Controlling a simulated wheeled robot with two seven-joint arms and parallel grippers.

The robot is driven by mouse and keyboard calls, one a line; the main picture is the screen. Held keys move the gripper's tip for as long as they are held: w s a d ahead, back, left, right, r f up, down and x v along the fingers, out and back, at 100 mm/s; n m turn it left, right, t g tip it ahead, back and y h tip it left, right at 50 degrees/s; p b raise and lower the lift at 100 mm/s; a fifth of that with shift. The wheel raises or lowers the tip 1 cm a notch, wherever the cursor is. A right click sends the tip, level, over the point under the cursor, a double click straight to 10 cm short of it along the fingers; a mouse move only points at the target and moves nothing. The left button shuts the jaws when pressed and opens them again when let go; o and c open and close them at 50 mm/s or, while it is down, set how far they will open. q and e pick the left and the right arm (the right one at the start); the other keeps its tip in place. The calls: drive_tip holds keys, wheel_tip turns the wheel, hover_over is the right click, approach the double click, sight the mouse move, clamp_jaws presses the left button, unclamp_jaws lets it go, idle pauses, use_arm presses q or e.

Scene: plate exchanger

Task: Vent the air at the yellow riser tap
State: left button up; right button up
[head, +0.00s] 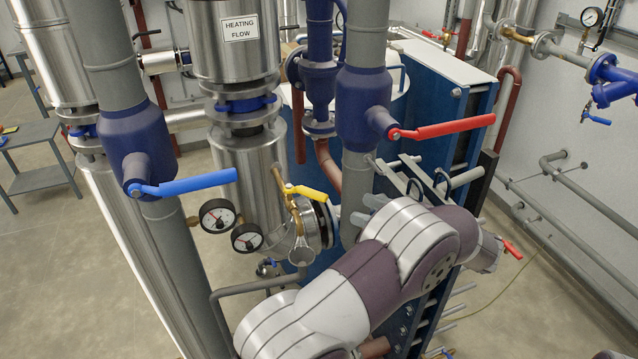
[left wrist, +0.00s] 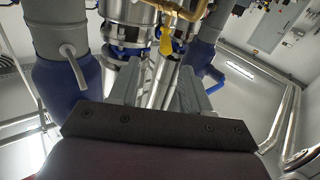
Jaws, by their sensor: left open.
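The yellow tap lever (head: 312,193) sits on a thin brass riser pipe (head: 280,180), in front of the silver heating-flow pipe. It points right and slightly down in the head view. A small funnel (head: 301,256) is below the tap. The lever also shows in the left wrist view (left wrist: 167,44), beyond my fingertips and roughly between them. My left gripper (head: 366,208) is open and empty, to the right of the lever and apart from it. Its grey fingers show spread in the left wrist view (left wrist: 160,88). My own forearm hides part of the gripper. My right gripper is not in view.
A blue-handled valve (head: 185,184) stands left of the tap and a red-handled valve (head: 440,128) above right. Two gauges (head: 217,216) (head: 247,237) are left of the funnel. The blue plate exchanger (head: 476,110) stands behind my arm. Some floor is open at left.

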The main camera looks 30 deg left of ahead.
sight(328, 195)
use_arm(q)
drive_tip(key=shift+m, duration=0.4)
drive_tip(key=a+p, duration=0.1)
drive_tip(key=a, duration=0.2)
drive_tip(key=a+p, duration=0.2)
drive_tip(key=a, duration=0.1)
drive_tip(key=a+r+p, duration=0.1)
drive_tip(key=a+p, duration=0.1)
drive_tip(key=a, duration=0.2)
drive_tip(key=shift+s, duration=0.25)
drive_tip(key=a, duration=0.1)
drive_tip(key=a+p, duration=0.1)
drive_tip(key=a, duration=0.2)
drive_tip(key=shift+s+f, duration=0.25)
drive_tip(key=shift+s, duration=0.1)
drive_tip(key=shift+w+d, duration=0.2)
drive_tip(key=c, duration=0.4)
clamp_jaws()
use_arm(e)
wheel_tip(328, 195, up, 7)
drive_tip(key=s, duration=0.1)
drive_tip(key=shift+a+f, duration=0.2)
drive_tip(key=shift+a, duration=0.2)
